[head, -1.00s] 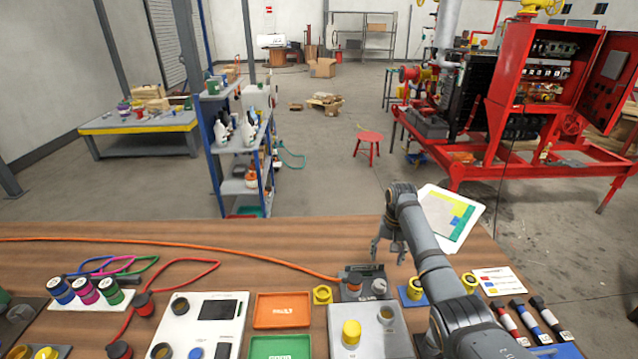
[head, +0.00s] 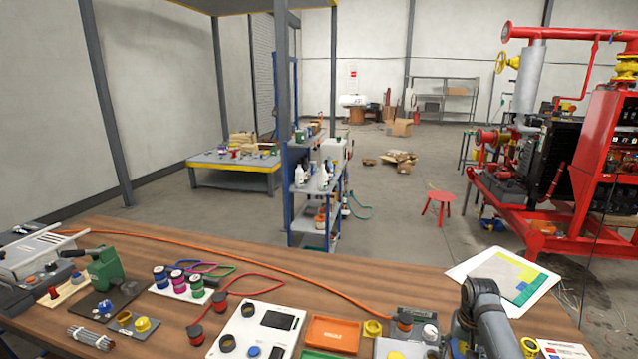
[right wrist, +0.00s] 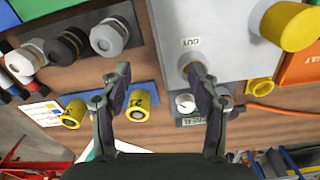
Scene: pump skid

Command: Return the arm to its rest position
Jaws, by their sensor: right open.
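My right arm comes in from the lower right of the head view, over the wooden workbench (head: 290,262). Its gripper (right wrist: 160,95) shows in the right wrist view with its two fingers wide apart and nothing between them. The fingers hang above the bench. Beyond them lie a blue holder with yellow cylinders (right wrist: 137,106) and a grey box marked OUT (right wrist: 205,25). In the head view the right fingertips are hidden behind the arm or below the picture edge. My left gripper is not in view.
The bench holds an orange tray (head: 333,333), a white device panel (head: 262,330), spools on a white stand (head: 177,280), a green tool (head: 104,268) and a tablet (head: 505,278). An orange cable (head: 250,258) crosses it. A blue shelf (head: 318,205) and red skid (head: 530,215) stand behind.

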